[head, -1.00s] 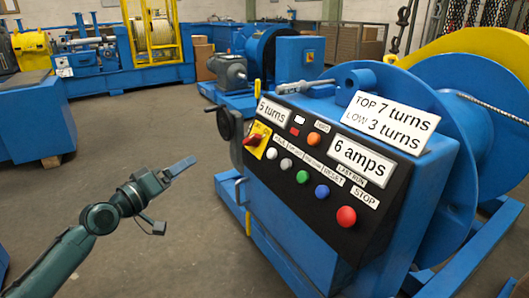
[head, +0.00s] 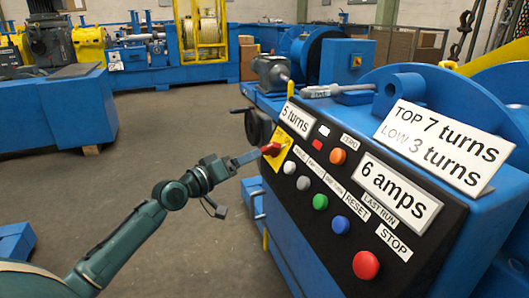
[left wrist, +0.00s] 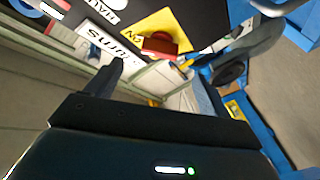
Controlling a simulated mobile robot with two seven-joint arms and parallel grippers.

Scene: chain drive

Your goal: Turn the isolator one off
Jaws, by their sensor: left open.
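The isolator is a red rotary handle (head: 271,149) on a yellow plate (head: 281,158), at the left end of the black control panel. My left gripper (head: 246,158) comes in from the left, with its fingertips close to the red handle. In the left wrist view the red handle (left wrist: 159,44) and yellow plate (left wrist: 168,25) are ahead of the open fingers (left wrist: 160,80), towards the top. The fingers look apart from the handle there; contact cannot be told in the head view. My right gripper is not in view.
The black panel (head: 325,262) also carries several coloured buttons, including a red stop button (head: 366,265), and white labels. A hand wheel (head: 256,127) juts out just behind the isolator. The floor (head: 150,170) left of the machine is clear.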

